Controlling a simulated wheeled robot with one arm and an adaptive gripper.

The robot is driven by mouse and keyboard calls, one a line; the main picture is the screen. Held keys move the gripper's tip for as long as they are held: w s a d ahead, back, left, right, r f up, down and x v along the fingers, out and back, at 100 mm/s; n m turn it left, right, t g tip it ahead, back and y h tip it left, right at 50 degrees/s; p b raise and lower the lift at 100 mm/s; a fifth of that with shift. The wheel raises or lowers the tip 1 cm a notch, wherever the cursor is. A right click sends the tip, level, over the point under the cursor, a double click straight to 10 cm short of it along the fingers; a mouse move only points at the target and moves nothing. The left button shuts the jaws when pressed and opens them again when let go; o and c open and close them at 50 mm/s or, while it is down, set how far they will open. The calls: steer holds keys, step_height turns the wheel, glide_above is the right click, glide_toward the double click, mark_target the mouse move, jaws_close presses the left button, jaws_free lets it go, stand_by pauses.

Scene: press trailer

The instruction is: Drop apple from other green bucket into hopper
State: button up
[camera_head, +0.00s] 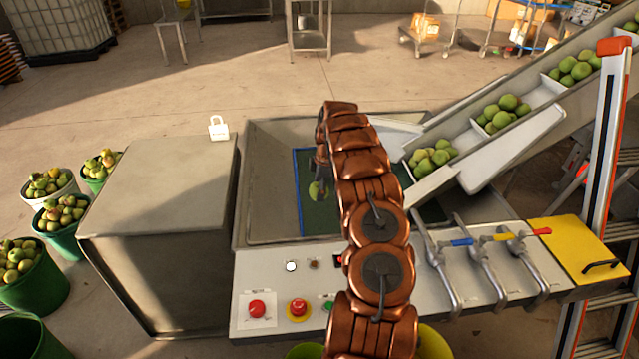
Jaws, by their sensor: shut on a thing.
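My gripper (319,172) hangs over the steel hopper (270,160), left of my copper-coloured arm. It is shut on a green apple (317,190), and the arm partly hides the gripper. The apple shows against a blue-edged dark green area inside the hopper; its exact height above that is hard to tell. Green buckets with apples stand at the left: one at the back (92,184), one in the middle (62,243) and one nearer (40,292). An empty-looking dark green bucket (50,346) is at the lower left corner.
A white bucket (38,203) of apples stands among the green ones. A large steel box (160,190) adjoins the hopper. A conveyor (530,130) with apples rises to the right. The front panel (275,270) has red buttons; valve levers (480,265) stand to its right.

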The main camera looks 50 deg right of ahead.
steer(key=shift+f, duration=1.15)
steer(key=o, duration=1.3)
steer(key=r, duration=0.3)
steer(key=d+r, duration=0.1)
steer(key=r, duration=0.3)
steer(key=s+r, duration=0.1)
steer(key=r, duration=0.3)
steer(key=shift+d+r, duration=0.15)
steer(key=shift+s+r, duration=0.1)
steer(key=shift+r, duration=0.2)
